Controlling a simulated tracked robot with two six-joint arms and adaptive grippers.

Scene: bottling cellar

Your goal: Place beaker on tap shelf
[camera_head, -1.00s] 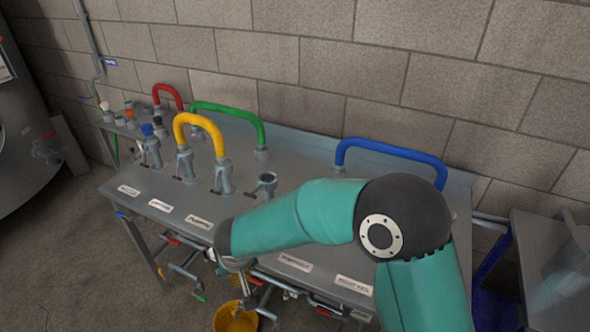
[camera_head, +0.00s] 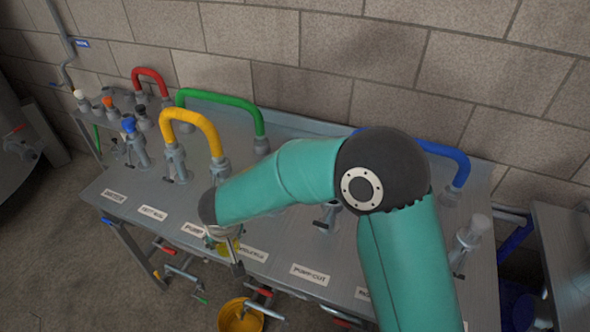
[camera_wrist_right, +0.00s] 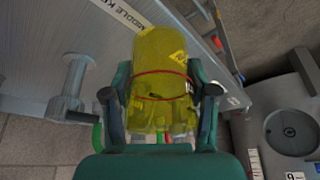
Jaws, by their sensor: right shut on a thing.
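Only a small yellow part of the beaker (camera_head: 221,246) shows there, the rest hidden by the wrist. A metal shelf with several coloured-capped taps (camera_head: 110,104) is at the far left. My left gripper is not in view.
The bench (camera_head: 150,190) carries yellow (camera_head: 195,118), green (camera_head: 225,103) and blue (camera_head: 447,155) hose arches and upright valves. A yellow bucket (camera_head: 238,318) is on the floor below the front edge. A block wall closes the back.

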